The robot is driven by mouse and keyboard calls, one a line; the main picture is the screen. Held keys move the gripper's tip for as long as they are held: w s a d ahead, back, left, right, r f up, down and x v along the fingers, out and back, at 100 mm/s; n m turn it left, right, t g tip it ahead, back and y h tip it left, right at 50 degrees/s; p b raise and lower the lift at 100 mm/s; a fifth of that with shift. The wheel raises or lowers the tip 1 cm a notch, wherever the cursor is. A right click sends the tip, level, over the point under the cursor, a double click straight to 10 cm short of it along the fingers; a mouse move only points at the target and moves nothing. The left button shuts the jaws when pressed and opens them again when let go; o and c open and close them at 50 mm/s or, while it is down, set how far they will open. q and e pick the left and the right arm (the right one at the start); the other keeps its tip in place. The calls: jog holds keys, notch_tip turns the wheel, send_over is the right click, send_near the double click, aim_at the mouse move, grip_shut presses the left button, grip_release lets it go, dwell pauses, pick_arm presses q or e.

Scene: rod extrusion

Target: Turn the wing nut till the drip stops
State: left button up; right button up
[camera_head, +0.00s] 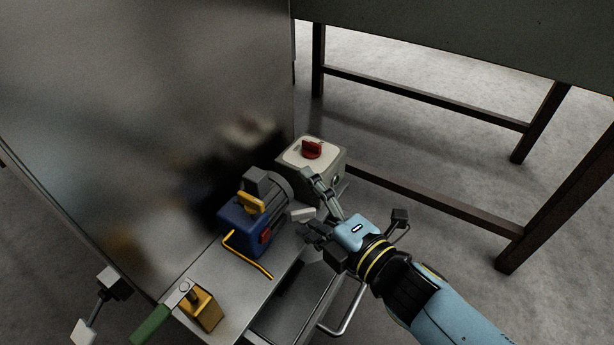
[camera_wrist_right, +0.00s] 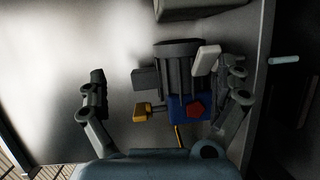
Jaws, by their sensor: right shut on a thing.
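A blue pump (camera_head: 238,229) with a ribbed grey motor (camera_head: 272,192) sits on the metal bench; it also shows in the right wrist view (camera_wrist_right: 178,101). A yellow winged piece (camera_head: 251,203), perhaps the wing nut, is on its upper side, and appears left of the motor in the wrist view (camera_wrist_right: 142,111). My right gripper (camera_head: 312,208) is at the motor's right side, its fingers well apart around a pale grey paddle (camera_head: 302,214). In the wrist view the paddle (camera_wrist_right: 206,60) overlaps the right finger; contact at the left finger is not visible. No drip is visible. My left gripper is not in view.
A grey box with a red rotary knob (camera_head: 312,149) stands behind my right gripper. A bent yellow rod (camera_head: 246,258) lies before the pump. A yellow block (camera_head: 201,308) is at the front. A tall metal panel (camera_head: 150,120) closes off the left; a dark table frame (camera_head: 430,205) stands right.

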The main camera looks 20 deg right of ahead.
jog(key=shift+w+r, duration=0.1)
jog(key=shift+r, duration=0.6)
jog(key=shift+c, duration=0.2)
jog(key=shift+s, duration=0.4)
jog(key=c, duration=0.6)
jog(key=shift+f+b+v, duration=0.25)
jog(key=shift+f+v, duration=0.1)
jog(key=shift+v, duration=1.6)
jog(key=shift+f+b+v, duration=0.25)
jog(key=shift+f+v, duration=0.05)
jog(key=shift+v, duration=1.7)
jog(key=shift+f+b+v, duration=0.25)
jog(key=shift+f+v, duration=0.1)
jog(key=shift+v, duration=1.6)
jog(key=shift+s+a, duration=0.15)
